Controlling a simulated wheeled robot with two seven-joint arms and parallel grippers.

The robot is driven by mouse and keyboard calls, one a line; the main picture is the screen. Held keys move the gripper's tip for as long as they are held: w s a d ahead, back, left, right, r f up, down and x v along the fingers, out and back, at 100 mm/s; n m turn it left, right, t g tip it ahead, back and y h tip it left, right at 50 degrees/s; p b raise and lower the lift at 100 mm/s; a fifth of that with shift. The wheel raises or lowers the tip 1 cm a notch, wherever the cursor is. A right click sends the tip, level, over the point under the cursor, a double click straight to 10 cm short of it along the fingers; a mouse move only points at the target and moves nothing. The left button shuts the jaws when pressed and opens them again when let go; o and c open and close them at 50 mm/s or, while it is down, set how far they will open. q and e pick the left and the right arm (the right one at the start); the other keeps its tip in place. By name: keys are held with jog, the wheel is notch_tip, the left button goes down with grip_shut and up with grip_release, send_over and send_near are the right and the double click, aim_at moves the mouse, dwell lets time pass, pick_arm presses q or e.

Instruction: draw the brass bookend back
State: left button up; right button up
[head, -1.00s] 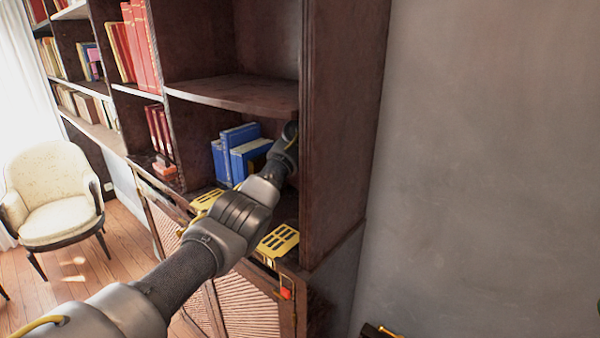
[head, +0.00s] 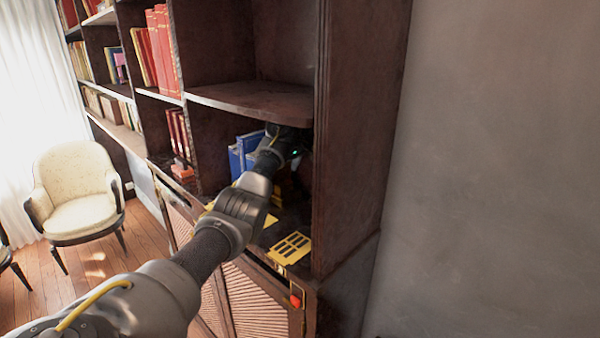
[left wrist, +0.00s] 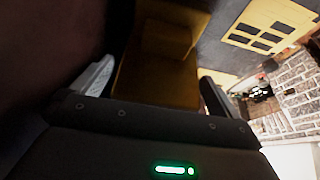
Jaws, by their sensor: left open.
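My left arm reaches into the lower open compartment of the dark bookcase. My left gripper (head: 288,143) is in there, under the shelf board; its fingertips are hard to make out in the head view. In the left wrist view the two fingers of the left gripper (left wrist: 157,86) stand apart. Between them is a dull brass-coloured block, which looks like the brass bookend (left wrist: 160,62). I cannot tell whether the fingers touch it. In the head view the arm and shadow mostly hide the bookend. Blue books (head: 236,160) stand left of the gripper. My right gripper is not in view.
A yellow slotted plate (head: 290,248) lies at the compartment's front edge; it also shows in the left wrist view (left wrist: 265,30). The shelf board (head: 255,98) is close above the gripper, and the bookcase side panel (head: 360,150) is to its right. A cream chair (head: 78,195) stands at left.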

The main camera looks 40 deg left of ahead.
pick_arm(q)
jog(key=shift+s+a+f, duration=0.1)
jog(key=shift+a+f, duration=0.25)
jog(key=shift+a, duration=0.25)
jog(key=shift+a+f, duration=0.15)
jog(key=shift+f, duration=0.05)
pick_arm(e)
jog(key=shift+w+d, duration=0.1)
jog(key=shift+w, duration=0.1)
pick_arm(q)
jog(key=shift+c, duration=0.3)
